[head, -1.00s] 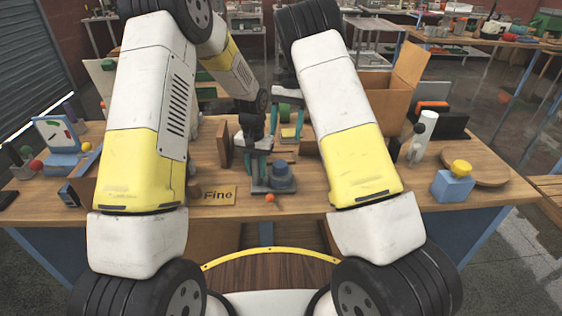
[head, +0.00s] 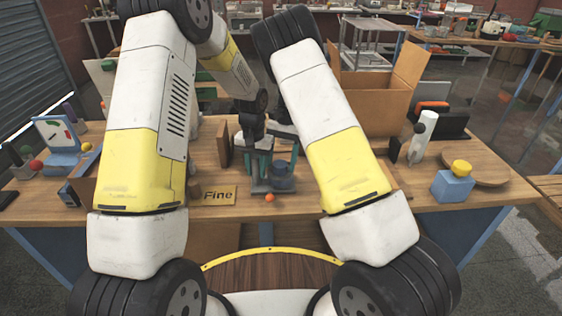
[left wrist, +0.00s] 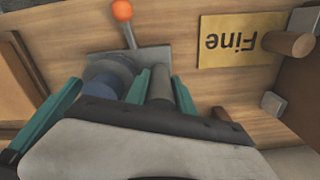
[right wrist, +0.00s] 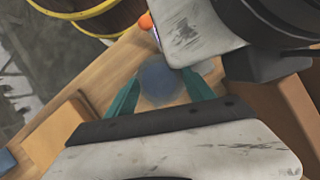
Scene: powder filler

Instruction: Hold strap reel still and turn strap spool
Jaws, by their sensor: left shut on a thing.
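The strap reel (head: 270,188) has a grey base and a lever with an orange ball (head: 270,198); it stands on the table near the front edge. My left gripper (head: 258,172) is shut on the reel's upright grey post, which shows between its fingers in the left wrist view (left wrist: 162,86). The round blue strap spool (head: 281,177) is beside that post. My right gripper (head: 284,155) is over the spool; in the right wrist view its open fingers straddle the spool (right wrist: 160,83). Whether they touch it is unclear.
A yellow "Fine" sign (head: 219,195) lies left of the reel. A brown upright board (head: 223,145) is behind it. An open cardboard box (head: 380,100) stands back right. A blue block with a yellow knob (head: 453,184) is at right.

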